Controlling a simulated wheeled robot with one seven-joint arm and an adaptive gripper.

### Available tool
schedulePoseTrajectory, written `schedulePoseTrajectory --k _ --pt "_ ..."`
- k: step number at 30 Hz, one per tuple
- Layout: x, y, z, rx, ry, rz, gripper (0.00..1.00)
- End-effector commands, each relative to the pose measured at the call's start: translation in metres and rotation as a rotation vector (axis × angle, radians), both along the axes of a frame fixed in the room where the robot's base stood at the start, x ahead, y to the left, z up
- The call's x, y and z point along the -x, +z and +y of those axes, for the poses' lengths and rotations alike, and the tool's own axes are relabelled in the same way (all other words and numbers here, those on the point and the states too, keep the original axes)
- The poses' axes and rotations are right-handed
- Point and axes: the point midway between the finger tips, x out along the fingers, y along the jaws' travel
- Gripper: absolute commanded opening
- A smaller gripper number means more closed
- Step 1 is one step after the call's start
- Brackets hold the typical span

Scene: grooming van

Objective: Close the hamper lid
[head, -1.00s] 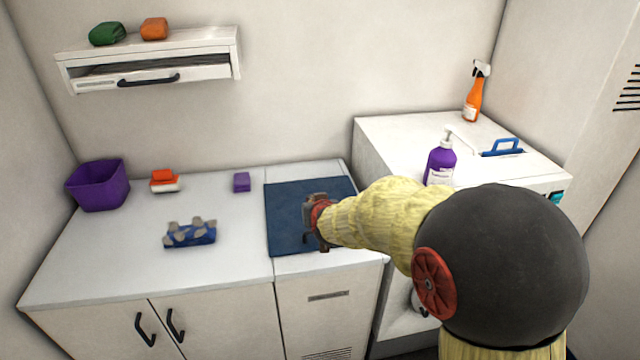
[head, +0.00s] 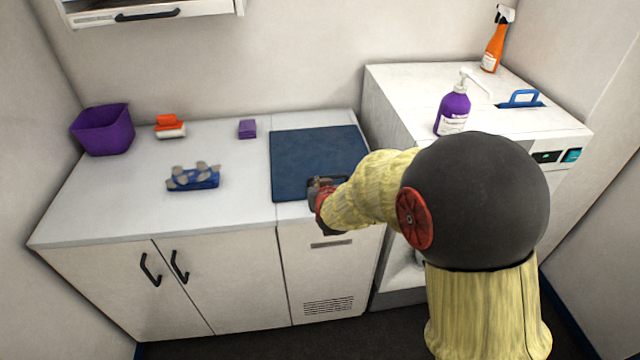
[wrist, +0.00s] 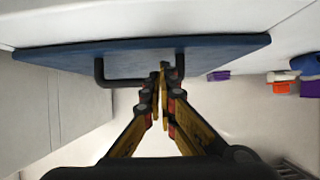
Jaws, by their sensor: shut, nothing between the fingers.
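The hamper lid appears to be the dark blue panel (head: 315,153) lying flat on the right section of the counter in the head view. The hamper front (head: 330,265) below it is white, with a label and a vent grille. My gripper (head: 324,184) is at the lid's front edge and hides part of it. In the wrist view the lid (wrist: 220,48) shows nearly edge-on with a dark bar handle (wrist: 103,75). My gripper (wrist: 164,78) is shut and empty, its fingertips overlapping the handle's span. Whether they touch the lid or handle I cannot tell.
A purple bin (head: 103,130), an orange-and-white brush (head: 170,127), a purple block (head: 247,129) and a blue-and-grey item (head: 193,178) stand on the counter (head: 110,205). A white machine (head: 400,95) at right carries a purple pump bottle (head: 453,110) and an orange spray bottle (head: 494,45).

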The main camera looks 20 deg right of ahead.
Motion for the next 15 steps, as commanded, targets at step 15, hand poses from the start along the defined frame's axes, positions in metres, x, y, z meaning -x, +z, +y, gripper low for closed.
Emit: schedulePoseTrajectory --k 15 --pt "0.032 0.021 0.009 0.0 0.0 -0.004 0.0"
